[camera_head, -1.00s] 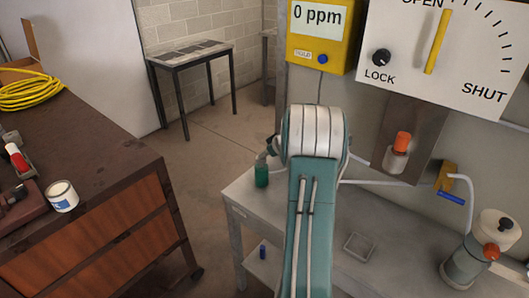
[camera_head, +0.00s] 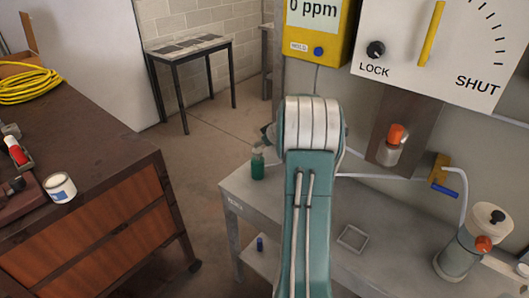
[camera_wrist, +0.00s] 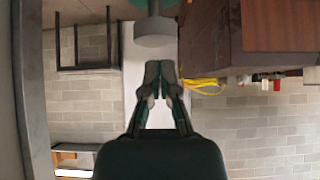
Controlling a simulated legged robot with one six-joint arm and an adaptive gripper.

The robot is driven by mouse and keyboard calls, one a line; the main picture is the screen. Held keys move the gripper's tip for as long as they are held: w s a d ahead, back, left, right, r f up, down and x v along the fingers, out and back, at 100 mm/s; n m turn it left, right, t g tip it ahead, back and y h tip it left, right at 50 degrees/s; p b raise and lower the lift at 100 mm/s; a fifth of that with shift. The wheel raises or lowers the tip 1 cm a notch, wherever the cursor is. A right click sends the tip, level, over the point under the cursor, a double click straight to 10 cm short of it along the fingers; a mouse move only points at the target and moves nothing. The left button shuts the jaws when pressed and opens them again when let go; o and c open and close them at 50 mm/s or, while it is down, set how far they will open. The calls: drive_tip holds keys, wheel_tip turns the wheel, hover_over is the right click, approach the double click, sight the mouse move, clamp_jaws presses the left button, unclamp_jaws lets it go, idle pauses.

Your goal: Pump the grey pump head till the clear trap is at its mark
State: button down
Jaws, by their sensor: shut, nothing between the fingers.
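In the wrist view, which looks upside down, the grey pump head (camera_wrist: 155,30) is a round disc on a stem, with teal-green below it. My gripper (camera_wrist: 158,68) has its fingertips together just short of the disc in the picture; a gap shows between them. In the head view, a green bottle (camera_head: 258,166) stands at the bench's left end, its top small and unclear. My arm hides most of the gripper there.
A grey bench (camera_head: 335,215) carries a square tray (camera_head: 352,238) and a grey canister (camera_head: 463,250). A blue-handled valve (camera_head: 444,190) is on the wall. A yellow meter (camera_head: 315,45) reads 0 ppm. A brown cabinet (camera_head: 100,235) stands left; floor lies between.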

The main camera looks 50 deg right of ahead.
drive_tip(key=v, duration=1)
drive_tip(key=shift+d, duration=0.35)
drive_tip(key=shift+a+r, duration=0.1)
drive_tip(key=shift+a, duration=0.15)
